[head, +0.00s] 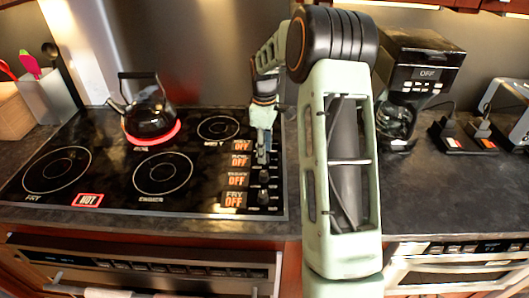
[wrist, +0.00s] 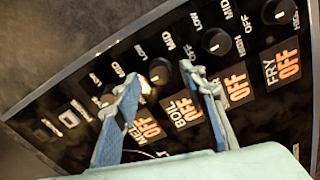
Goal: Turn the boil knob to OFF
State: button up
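The boil knob (wrist: 160,72) is a round dark knob on the black control panel, above the BOIL display (wrist: 183,110), which reads OFF in orange. My gripper (wrist: 163,78) is open, with one fingertip on each side of this knob; I cannot tell whether either touches it. In the head view my gripper (head: 262,152) points down at the panel's right edge and hides the upper knobs. The displays there (head: 238,161) all read OFF. A dark kettle (head: 150,112) stands on the back left burner, whose ring (head: 152,137) glows red.
Neighbouring knobs (wrist: 216,40) sit close on the right, with another (wrist: 277,12) beyond. The left neighbour is mostly behind a finger. A red HOT sign (head: 88,200) is lit on the cooktop. A coffee maker (head: 420,65) stands right of the arm.

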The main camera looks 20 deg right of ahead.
notch_tip(320, 180, up, 11)
jog(key=shift+f, duration=0.15)
dwell(0.5)
